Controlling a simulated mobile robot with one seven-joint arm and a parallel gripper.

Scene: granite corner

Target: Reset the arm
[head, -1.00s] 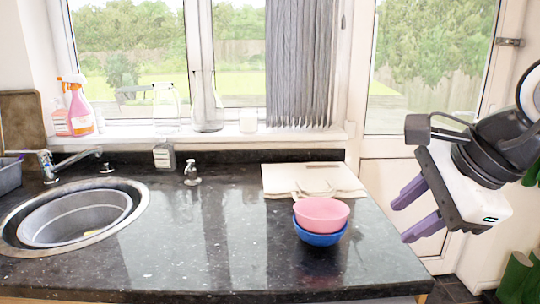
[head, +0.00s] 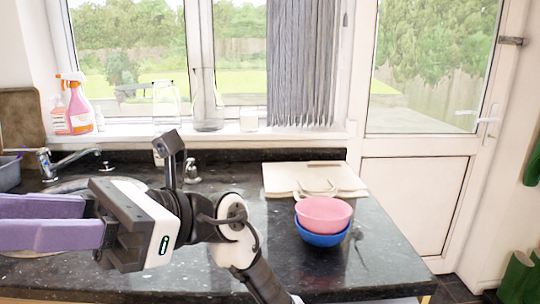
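My gripper (head: 12,219) is at the left of the head view, in front of the sink, with its purple fingers pointing left. The fingertips run out of the picture at the left edge. I see nothing held in the part that shows. My arm reaches up from the bottom middle, over the dark worktop. A pink bowl (head: 323,213) sits in a blue bowl (head: 322,239) on the worktop, right of my arm and apart from it.
My gripper hides most of the sink (head: 68,186). Spray bottles (head: 79,105), a glass bottle (head: 207,103) and a small jar stand along the windowsill.

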